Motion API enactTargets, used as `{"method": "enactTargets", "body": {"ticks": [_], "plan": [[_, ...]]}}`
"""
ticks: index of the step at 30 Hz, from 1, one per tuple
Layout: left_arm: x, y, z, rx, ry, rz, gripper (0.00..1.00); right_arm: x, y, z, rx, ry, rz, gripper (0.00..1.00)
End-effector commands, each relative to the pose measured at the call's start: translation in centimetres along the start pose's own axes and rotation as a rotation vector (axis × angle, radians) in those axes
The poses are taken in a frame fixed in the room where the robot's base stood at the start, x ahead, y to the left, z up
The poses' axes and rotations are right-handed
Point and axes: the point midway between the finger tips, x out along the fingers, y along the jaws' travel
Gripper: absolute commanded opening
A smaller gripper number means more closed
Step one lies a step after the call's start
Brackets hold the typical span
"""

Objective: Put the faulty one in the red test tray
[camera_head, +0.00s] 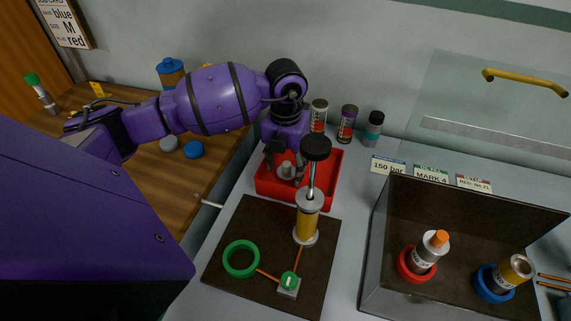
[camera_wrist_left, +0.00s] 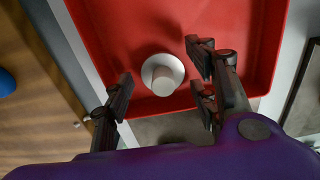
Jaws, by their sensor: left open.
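The red test tray (camera_head: 327,192) stands on the bench behind a dark mat. A small pale grey round piece with a wider flange (camera_head: 286,170) is inside it; it also shows in the left wrist view (camera_wrist_left: 161,74), standing on the floor of the red tray (camera_wrist_left: 115,35). My left gripper (camera_head: 285,160) is over the tray, pointing down. Its fingers are open and apart on either side of the grey piece; in the left wrist view (camera_wrist_left: 160,82) gaps show between piece and fingers. My right gripper is not seen. The frames do not show which thing is faulty.
A yellow hand pump (camera_head: 308,215) with a black knob stands close to the tray on the dark mat (camera_head: 237,218), near a green ring (camera_head: 240,259). Several capped bottles (camera_head: 349,123) stand behind the tray. An open-fronted box (camera_head: 377,255) holds two cylinders in red and blue rings.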

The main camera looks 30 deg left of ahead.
Motion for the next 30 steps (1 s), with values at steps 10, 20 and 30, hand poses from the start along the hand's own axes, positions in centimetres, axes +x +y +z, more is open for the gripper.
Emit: {"method": "enactTargets", "body": {"ticks": [10, 20, 30], "plan": [[-2.0, 0.0, 0.1, -0.001, -0.003, -0.001, 0.53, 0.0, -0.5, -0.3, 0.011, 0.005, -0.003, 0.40], [-9.0, 0.0, 0.1, 0.000, -0.003, 0.000, 0.53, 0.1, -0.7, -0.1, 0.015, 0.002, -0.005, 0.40], [-12.3, 0.0, 0.1, -0.001, 0.000, 0.000, 0.53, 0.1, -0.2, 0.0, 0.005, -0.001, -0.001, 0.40]]}}
